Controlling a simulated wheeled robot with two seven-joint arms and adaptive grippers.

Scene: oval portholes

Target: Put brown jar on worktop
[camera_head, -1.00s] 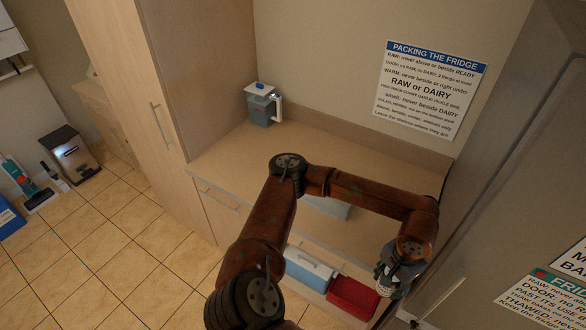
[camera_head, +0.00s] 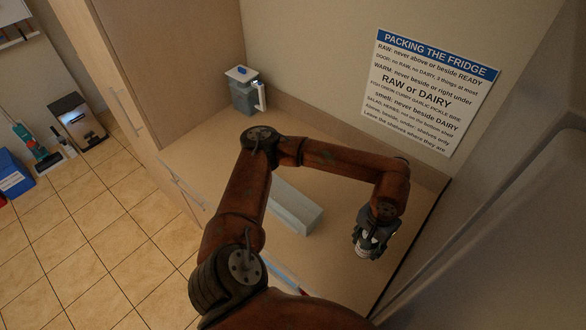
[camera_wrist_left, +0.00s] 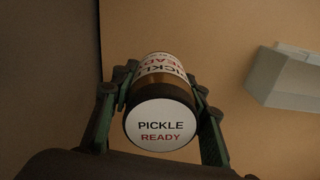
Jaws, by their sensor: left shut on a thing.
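The brown jar (camera_wrist_left: 165,85) has a white lid marked PICKLE READY and a white label. My left gripper (camera_wrist_left: 162,76) is shut around its sides, with a finger on each side, and the lid faces the wrist camera. In the head view my left gripper (camera_head: 374,236) is over the right part of the tan worktop (camera_head: 212,148), near its right edge. The jar is mostly hidden there by the gripper. I cannot tell whether the jar touches the worktop. My right gripper is not in view.
A pale blue-grey open container (camera_head: 298,210) lies on the worktop left of my gripper; it also shows in the wrist view (camera_wrist_left: 285,78). A lidded jug (camera_head: 243,97) stands at the back left corner. A grey fridge surface (camera_head: 500,235) bounds the right side.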

